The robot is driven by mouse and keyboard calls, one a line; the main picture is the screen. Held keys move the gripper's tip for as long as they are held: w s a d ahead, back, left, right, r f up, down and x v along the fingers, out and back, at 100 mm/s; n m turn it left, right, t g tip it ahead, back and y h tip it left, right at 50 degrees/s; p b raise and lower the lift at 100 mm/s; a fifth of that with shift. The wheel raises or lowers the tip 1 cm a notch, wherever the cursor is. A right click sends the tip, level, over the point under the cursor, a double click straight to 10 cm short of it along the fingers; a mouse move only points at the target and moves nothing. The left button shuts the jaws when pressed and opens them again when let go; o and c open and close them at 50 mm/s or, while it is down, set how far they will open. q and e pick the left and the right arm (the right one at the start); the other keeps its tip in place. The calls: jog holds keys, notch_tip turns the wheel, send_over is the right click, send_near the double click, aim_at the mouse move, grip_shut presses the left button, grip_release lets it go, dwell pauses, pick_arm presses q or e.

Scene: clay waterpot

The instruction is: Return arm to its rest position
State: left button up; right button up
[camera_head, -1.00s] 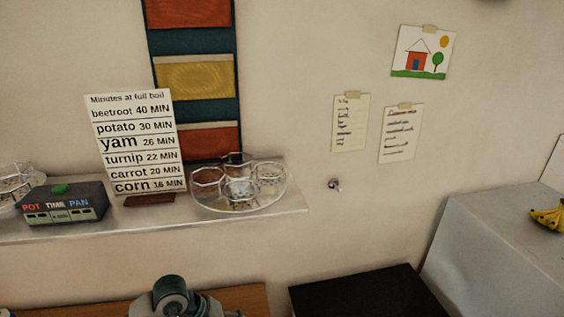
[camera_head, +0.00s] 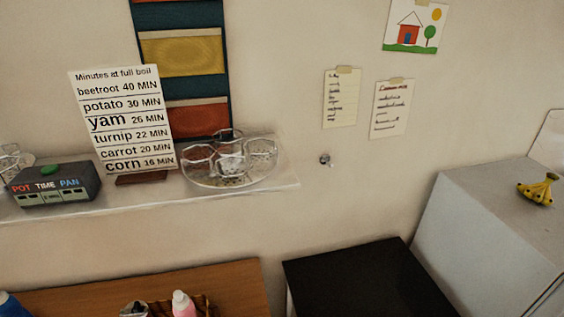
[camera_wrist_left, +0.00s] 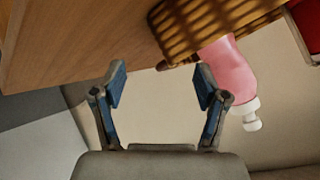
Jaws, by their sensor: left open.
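My left gripper (camera_wrist_left: 161,84) shows in the left wrist view. Its two blue-padded fingers are spread apart with nothing between them. Beyond the fingers are a wooden surface (camera_wrist_left: 75,40), a woven basket (camera_wrist_left: 195,22) and a pink bottle with a white cap (camera_wrist_left: 230,75). The bottle is to the right of the fingers and apart from them. In the head view neither gripper can be made out. My right gripper shows in no view.
A wooden table (camera_head: 220,283) is at the lower left, with a pink bottle (camera_head: 183,304) at its cut-off front. A dark-topped unit (camera_head: 365,285) stands right of it. Above runs a shelf (camera_head: 240,194) with a boil-time sign (camera_head: 124,120), timer box (camera_head: 52,185) and wire rack (camera_head: 230,163). Bananas (camera_head: 537,190) lie at right.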

pick_arm(q)
jog(key=s+d+f+n+g+h, duration=0.1)
jog(key=s+f+n+g, duration=0.2)
jog(key=s, duration=0.4)
jog(key=s+d+f+n+g, duration=0.1)
jog(key=s+f+g, duration=0.35)
jog(key=s, duration=0.25)
notch_tip(320, 180, down, 26)
jog(key=s, duration=0.2)
jog(key=s+a+f+g, duration=0.1)
jog(key=s+f, duration=0.7)
jog(key=s, duration=0.1)
jog(key=s+a+f+g, duration=0.1)
jog(key=s+a+f, duration=0.1)
jog(key=s+f, duration=0.7)
jog(key=shift+a, duration=0.3)
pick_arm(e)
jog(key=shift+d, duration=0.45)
pick_arm(q)
jog(key=shift+f, duration=0.1)
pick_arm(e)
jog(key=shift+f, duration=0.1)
